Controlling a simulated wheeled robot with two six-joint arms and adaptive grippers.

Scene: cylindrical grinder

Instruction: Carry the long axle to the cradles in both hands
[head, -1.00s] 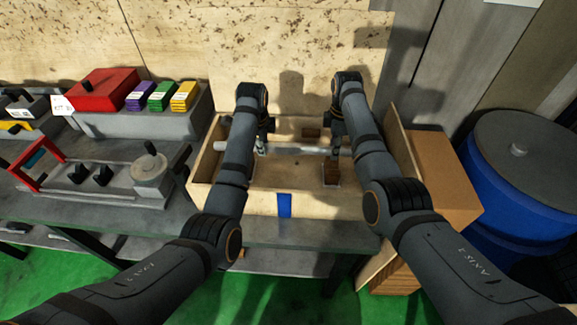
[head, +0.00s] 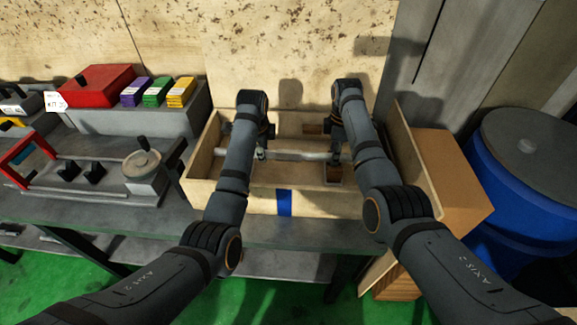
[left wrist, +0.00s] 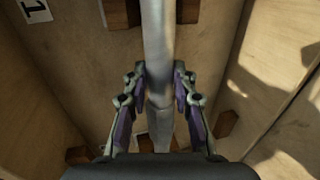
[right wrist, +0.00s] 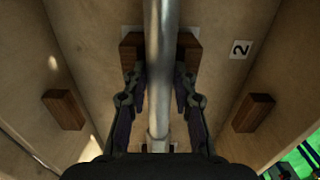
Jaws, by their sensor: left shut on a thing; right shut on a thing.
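The long axle (head: 298,155) is a grey metal bar lying level across the wooden crate (head: 243,199), inside its walls. My left gripper (head: 262,153) is shut on the axle near its left part; the left wrist view shows both fingers (left wrist: 159,90) on either side of the bar. My right gripper (head: 335,157) is shut on it further right, and its fingers flank the bar in the right wrist view (right wrist: 160,90). Brown wooden blocks (right wrist: 187,52) sit below the axle in the crate. The axle's ends are partly hidden by my arms.
Left of the crate stands a grey bench fixture with a handwheel (head: 142,170) and a red bracket (head: 20,152). Behind it, a grey block carries a red box (head: 97,86) and coloured packs (head: 158,92). A cardboard box (head: 455,175) and blue drum (head: 520,205) are at right.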

